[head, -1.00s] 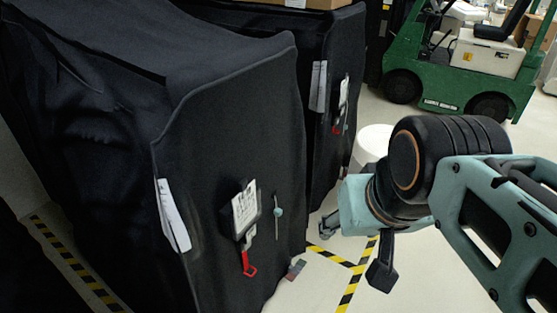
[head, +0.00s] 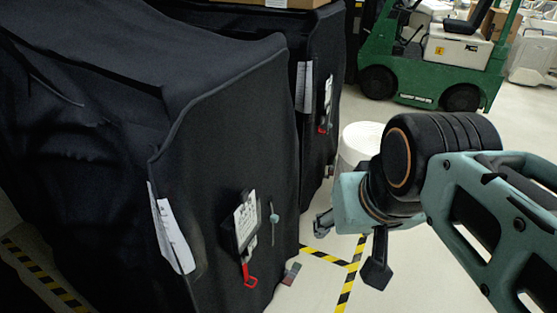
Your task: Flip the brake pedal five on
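The near cart is under a black cover (head: 225,150). On its end face hang a white label on a dark plate (head: 246,220), a red loop-shaped handle (head: 249,276) below it, and a teal knob on a thin rod (head: 274,218). A small grey and red piece (head: 291,273) shows at the cart's lower right corner; it may be a brake pedal, but I cannot tell. My gripper (head: 322,224) is right of the near cart's face, above the floor and apart from the handle and knob. It is seen from behind, and its finger opening is not clear.
A second black-covered cart (head: 318,70) with a similar label and red handle stands behind. A white cylinder (head: 360,142) is beyond my arm. A green forklift (head: 425,75) stands at the back. Yellow-black floor tape (head: 348,285) crosses the clear floor on the right.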

